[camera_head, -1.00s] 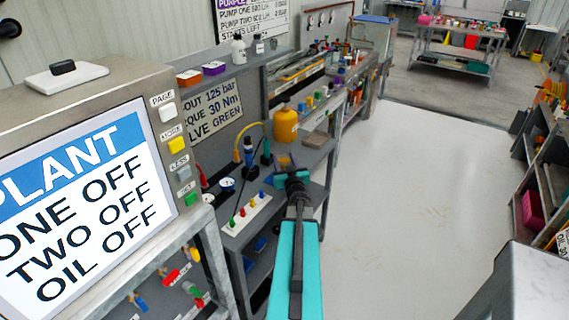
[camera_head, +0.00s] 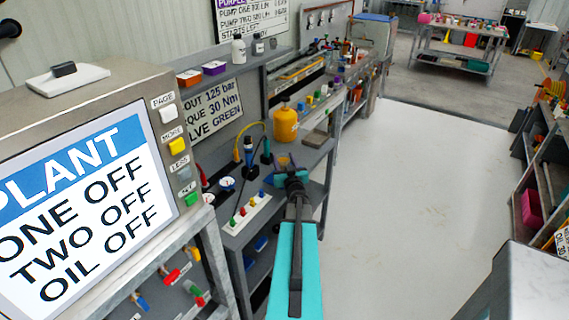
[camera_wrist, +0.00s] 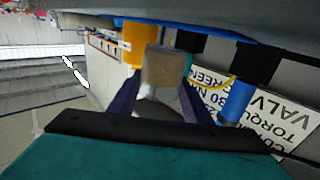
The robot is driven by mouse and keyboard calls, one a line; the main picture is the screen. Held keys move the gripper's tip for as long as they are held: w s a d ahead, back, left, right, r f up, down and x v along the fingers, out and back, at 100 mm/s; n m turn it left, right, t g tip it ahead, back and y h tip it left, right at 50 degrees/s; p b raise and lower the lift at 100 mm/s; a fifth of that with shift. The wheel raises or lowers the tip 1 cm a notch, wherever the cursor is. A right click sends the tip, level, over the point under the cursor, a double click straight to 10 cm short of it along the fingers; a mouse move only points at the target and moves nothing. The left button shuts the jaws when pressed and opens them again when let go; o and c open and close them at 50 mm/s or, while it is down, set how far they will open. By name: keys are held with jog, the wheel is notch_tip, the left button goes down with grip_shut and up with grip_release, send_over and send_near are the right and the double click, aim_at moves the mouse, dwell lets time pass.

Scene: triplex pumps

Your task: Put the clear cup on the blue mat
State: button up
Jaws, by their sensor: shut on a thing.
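In the wrist view, the clear cup (camera_wrist: 163,68), greyish and see-through, sits between the two dark purple fingers of my gripper (camera_wrist: 160,88), which is shut on it. In the head view, my gripper (camera_head: 284,172) is over the bench beside the yellow jug; the cup there is too small to make out clearly. A thin blue strip (camera_wrist: 190,31) along the grey surface at the top of the wrist view may be the blue mat seen edge-on. I cannot tell whether the cup touches it.
A yellow jug (camera_head: 285,125) stands behind my gripper. A blue bottle (camera_head: 248,150) and a white strip with coloured knobs (camera_head: 245,215) are to its left. A large screen (camera_head: 75,200) fills the left. The floor (camera_head: 420,200) to the right is clear.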

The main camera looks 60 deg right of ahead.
jog(key=shift+f, duration=1.05)
jog(key=shift+f, duration=0.15)
jog(key=o, duration=1.2)
jog(key=shift+r, duration=0.25)
jog(key=shift+b+v, duration=0.85)
jog(key=shift+v, duration=3.45)
jog(key=p+v, duration=0.1)
jog(key=v, duration=0.2)
jog(key=shift+f, duration=0.1)
